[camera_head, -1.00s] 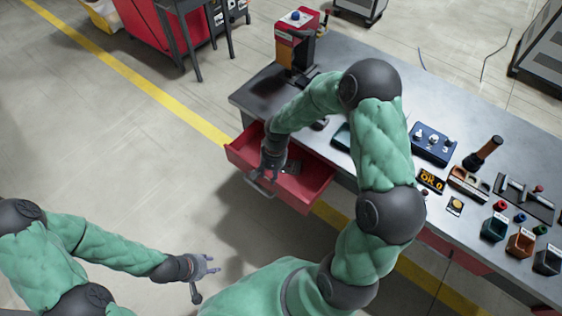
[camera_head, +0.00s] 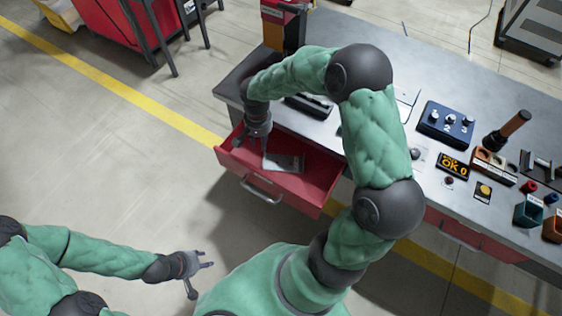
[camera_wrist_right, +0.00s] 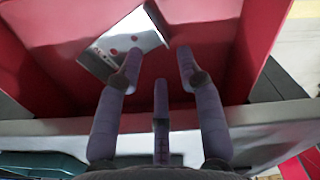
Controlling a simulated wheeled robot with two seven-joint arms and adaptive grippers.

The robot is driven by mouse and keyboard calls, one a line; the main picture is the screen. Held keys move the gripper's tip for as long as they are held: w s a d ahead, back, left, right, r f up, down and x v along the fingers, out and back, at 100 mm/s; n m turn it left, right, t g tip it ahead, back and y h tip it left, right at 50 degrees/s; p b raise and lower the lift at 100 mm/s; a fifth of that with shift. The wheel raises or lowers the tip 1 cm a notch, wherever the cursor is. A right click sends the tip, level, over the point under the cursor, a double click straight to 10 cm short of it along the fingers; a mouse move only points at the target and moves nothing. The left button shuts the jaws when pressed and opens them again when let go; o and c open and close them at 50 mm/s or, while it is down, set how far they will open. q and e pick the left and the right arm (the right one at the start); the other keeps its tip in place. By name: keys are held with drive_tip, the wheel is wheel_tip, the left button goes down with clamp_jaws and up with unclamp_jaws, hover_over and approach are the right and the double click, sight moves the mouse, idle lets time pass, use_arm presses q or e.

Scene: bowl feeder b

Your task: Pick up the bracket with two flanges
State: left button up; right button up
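A silvery bracket (camera_head: 284,162) lies in the open red drawer (camera_head: 312,184). In the right wrist view the bracket (camera_wrist_right: 112,40) is a shiny plate with dark reddish round holes; its flanges are hard to make out. My right gripper (camera_head: 252,142) is over the left part of the drawer, left of the bracket. In the right wrist view its three fingers (camera_wrist_right: 160,62) are spread, with nothing between them. One fingertip overlaps the bracket's edge; I cannot tell if they touch. My left gripper (camera_head: 205,262) is open and empty over the floor, away from the drawer.
The grey workbench (camera_head: 395,125) above holds a blue control box (camera_head: 446,122), an OK display (camera_head: 453,166) and several bins. A red-topped machine (camera_head: 284,22) stands behind my right arm.

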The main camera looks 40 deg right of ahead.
drive_tip(key=b, duration=0.2)
hover_over(265, 161)
drive_tip(key=f, duration=0.5)
drive_tip(key=shift+w+a+f, duration=0.15)
drive_tip(key=shift+w+a, duration=0.05)
drive_tip(key=shift+a, duration=0.05)
drive_tip(key=f, duration=0.1)
drive_tip(key=f+b, duration=0.1)
drive_tip(key=f, duration=0.1)
drive_tip(key=f+b, duration=0.1)
drive_tip(key=f, duration=0.1)
drive_tip(key=shift+s+d, duration=0.25)
clamp_jaws()
